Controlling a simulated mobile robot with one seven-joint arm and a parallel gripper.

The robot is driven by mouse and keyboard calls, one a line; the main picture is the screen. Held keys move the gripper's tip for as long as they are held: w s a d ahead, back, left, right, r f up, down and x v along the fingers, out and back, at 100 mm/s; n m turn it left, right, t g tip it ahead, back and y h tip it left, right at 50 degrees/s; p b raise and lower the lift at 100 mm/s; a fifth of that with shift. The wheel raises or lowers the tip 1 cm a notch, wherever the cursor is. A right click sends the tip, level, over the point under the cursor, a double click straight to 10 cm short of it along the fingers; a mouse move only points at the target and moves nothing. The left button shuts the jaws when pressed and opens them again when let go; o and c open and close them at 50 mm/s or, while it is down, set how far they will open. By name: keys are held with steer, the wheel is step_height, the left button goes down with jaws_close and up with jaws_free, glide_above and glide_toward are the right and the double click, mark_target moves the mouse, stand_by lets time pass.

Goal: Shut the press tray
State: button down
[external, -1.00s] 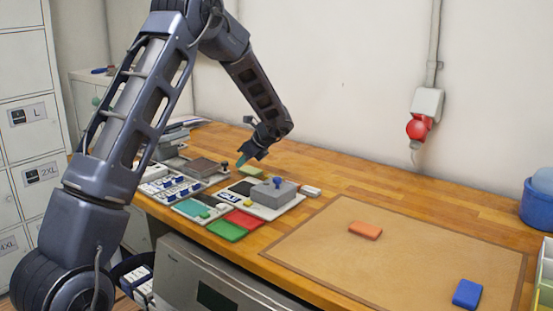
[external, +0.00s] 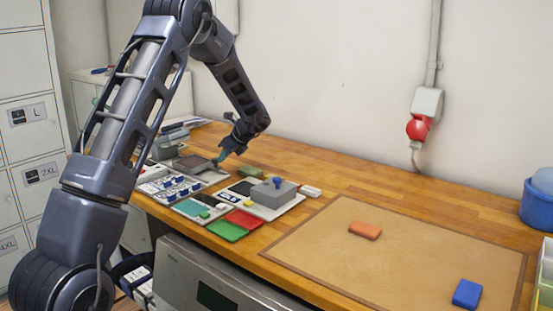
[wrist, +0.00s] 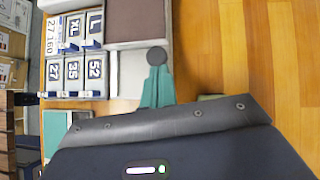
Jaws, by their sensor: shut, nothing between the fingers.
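The press (external: 172,138) is a grey unit at the back left of the bench. Its tray (external: 193,164), a grey frame with a brown pad, sticks out of it toward the right. In the wrist view the tray (wrist: 136,22) is at the top, with a dark round knob (wrist: 157,56) at its near end. My gripper (external: 217,161) is shut and empty, low over the bench at the tray's knob end. Its teal fingertips (wrist: 157,72) are right at the knob in the wrist view; whether they touch it is hard to tell.
Numbered size blocks (wrist: 73,68) in a white rack stand beside the tray. A grey block with a blue knob (external: 273,191), a green pad (external: 227,231) and a red pad (external: 243,219) lie nearer. A small green block (external: 250,171) is right of the gripper.

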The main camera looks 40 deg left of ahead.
glide_toward(200, 159)
steer(key=x, duration=0.4)
steer(key=shift+d+f, duration=0.25)
steer(key=shift+f, duration=0.05)
steer(key=shift+a, duration=0.25)
steer(key=shift+s, duration=0.1)
